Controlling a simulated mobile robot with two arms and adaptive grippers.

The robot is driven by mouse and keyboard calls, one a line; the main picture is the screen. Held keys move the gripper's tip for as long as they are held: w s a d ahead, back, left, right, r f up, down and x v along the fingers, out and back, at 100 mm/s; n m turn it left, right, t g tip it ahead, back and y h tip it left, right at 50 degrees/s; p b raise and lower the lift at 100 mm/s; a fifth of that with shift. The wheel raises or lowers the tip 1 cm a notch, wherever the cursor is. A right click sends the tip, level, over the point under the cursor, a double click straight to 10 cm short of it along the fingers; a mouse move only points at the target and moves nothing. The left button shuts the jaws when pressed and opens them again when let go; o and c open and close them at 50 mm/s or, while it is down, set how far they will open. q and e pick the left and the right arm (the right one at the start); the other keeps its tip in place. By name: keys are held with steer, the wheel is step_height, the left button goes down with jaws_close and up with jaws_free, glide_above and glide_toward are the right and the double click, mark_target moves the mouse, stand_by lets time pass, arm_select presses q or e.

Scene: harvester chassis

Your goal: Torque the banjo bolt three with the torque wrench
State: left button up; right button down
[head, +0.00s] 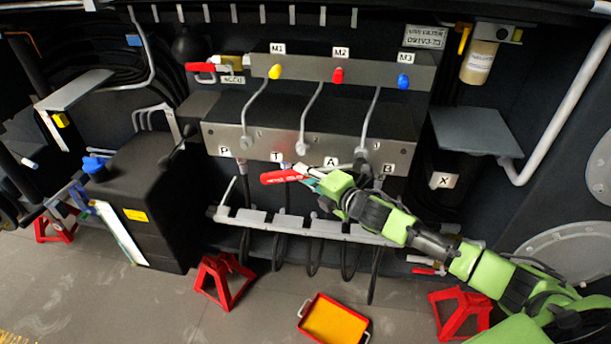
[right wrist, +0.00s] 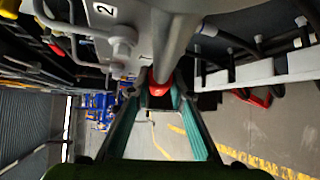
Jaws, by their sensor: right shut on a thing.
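My right gripper (head: 313,183) is in front of the valve block (head: 225,135), just below its lower edge near the T and A labels. It is shut on the red-handled torque wrench (head: 284,176), whose red end sticks out to the left. In the right wrist view, the teal fingers (right wrist: 158,100) close around the red handle (right wrist: 158,89), and a grey shaft (right wrist: 178,38) runs up from there. Three pipes end in fittings on the block; the rightmost fitting (head: 361,152) is partly hidden. A fitting (right wrist: 122,45) near a "2" label shows in the wrist view. My left gripper is not in view.
A slotted rail (head: 265,217) with hanging black hoses is below the block. Red stands (head: 224,278) and a red tray with a yellow inside (head: 335,320) are on the floor. A grey shelf (head: 470,132) juts out at right.

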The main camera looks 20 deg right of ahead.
steer(key=shift+p, duration=0.4)
steer(key=shift+f, duration=0.1)
steer(key=shift+s, duration=0.1)
steer(key=s+a+p, duration=0.2)
steer(key=s+a, duration=0.3)
steer(key=s, duration=0.4)
steer(key=shift+a, duration=0.25)
stand_by(1.4)
